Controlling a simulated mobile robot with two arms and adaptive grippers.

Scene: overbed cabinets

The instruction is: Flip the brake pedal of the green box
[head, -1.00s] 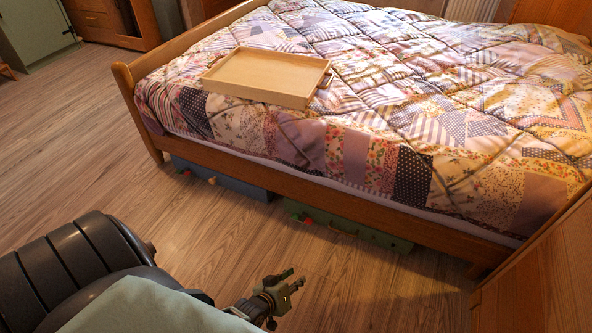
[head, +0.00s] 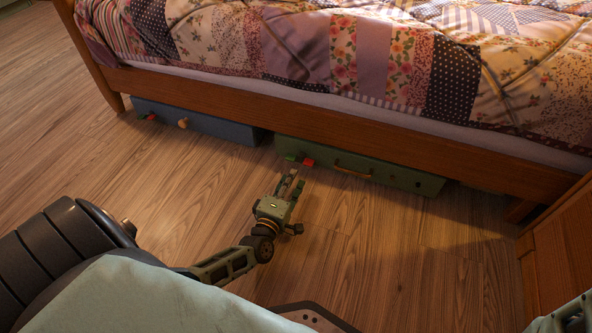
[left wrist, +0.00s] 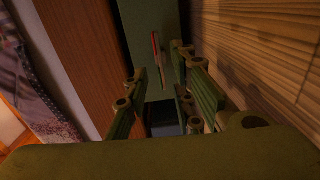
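The green box (head: 400,181) lies on the floor under the bed's side rail, with a brown handle (head: 352,173) on its front. My right gripper is not in view.
A blue-grey box (head: 215,127) with a round wooden knob (head: 183,123) lies under the bed to the left. The wooden bed rail (head: 330,125) hangs low over both boxes. A wooden cabinet (head: 560,250) stands at the right. The floor in front is clear.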

